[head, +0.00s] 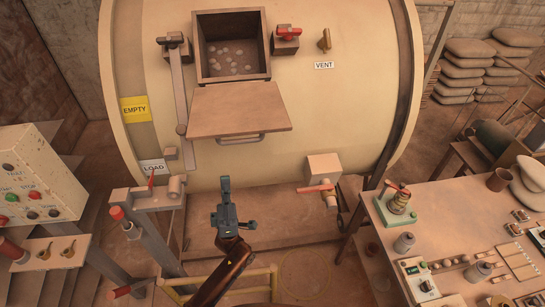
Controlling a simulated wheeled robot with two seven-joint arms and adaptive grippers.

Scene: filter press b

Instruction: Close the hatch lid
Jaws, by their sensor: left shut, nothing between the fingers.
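The hatch lid (240,108) is a flat tan panel on the large cream drum. It is open, sloping down and outward from the lower edge of the hatch opening (267,45). A bar handle (265,139) runs along its lower edge. Small pale round pieces show inside the dark hatch. My left gripper (225,182) is shut and empty. It shows below the lid, pointing up, and appears apart from the lid and handle. My right gripper is not in view.
A lever arm (179,95) stands left of the hatch, and a red-handled latch (287,37) right of it. A red-handled valve (320,188) sits lower right. A control box (38,180) stands at left, a cluttered workbench (450,215) at right.

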